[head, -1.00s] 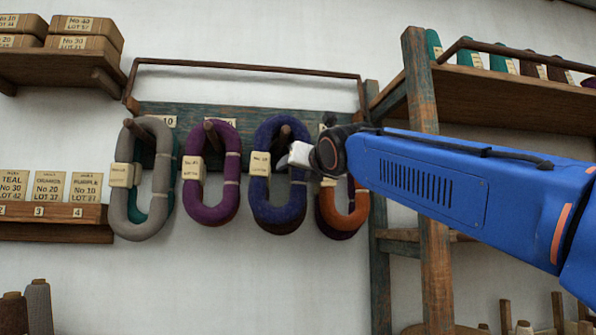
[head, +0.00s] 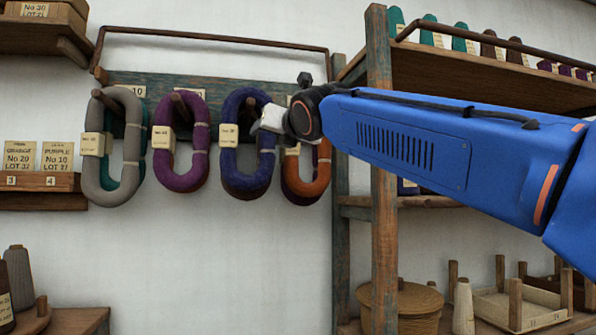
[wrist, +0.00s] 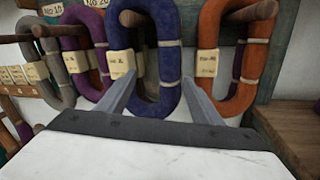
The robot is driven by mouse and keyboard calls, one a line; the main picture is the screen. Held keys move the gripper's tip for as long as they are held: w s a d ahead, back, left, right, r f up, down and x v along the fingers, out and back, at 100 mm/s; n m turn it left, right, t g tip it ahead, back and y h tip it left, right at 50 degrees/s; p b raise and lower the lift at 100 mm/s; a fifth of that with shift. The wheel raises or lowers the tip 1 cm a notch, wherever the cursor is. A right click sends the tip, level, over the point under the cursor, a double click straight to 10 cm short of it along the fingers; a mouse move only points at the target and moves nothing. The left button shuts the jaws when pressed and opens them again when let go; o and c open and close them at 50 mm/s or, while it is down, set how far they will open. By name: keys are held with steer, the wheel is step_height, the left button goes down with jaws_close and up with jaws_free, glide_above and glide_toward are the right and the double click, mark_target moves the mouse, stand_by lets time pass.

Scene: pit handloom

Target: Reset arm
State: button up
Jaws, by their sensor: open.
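My gripper (head: 262,122) is at the end of my blue arm, in front of the peg rack, near the blue and orange yarn hanks. In the wrist view, my gripper's two fingers (wrist: 160,95) stand wide apart with nothing held between them. The blue hank (wrist: 155,45) hangs beyond the fingers, its tag by the left finger. The orange hank (wrist: 228,55) hangs to the right, behind the right finger. In the head view, the blue hank (head: 247,170) hangs on its peg and the orange hank (head: 308,180) is partly hidden by my wrist.
Grey (head: 112,190) and purple (head: 180,175) hanks hang further left on the rack board (head: 225,95). A wooden shelf post (head: 383,200) stands right, behind my arm. A lidded basket (head: 402,300) and trays sit low right. The wall below the hanks is clear.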

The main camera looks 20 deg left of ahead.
steer(key=shift+d, duration=0.1)
steer(key=s+d+f+m+g+h, duration=0.1)
steer(key=d+f+m+h, duration=0.4)
steer(key=d+f+m, duration=0.8)
steer(key=s+d+f+m+g+h, duration=0.1)
steer(key=d+f+m+h, duration=0.5)
steer(key=d+f, duration=1.4)
steer(key=s+d+f+m+g, duration=0.3)
steer(key=s+d+f+m, duration=0.8)
steer(key=s+f, duration=0.3)
steer(key=s+d+f+m+g+h, duration=0.1)
steer(key=s+d+f+m+g, duration=0.2)
steer(key=s+d+f+m, duration=0.9)
step_height(320, 180, down, 6)
steer(key=shift+s+d+r+g, duration=0.25)
steer(key=shift+s+d+g, duration=0.2)
steer(key=shift+s, duration=0.4)
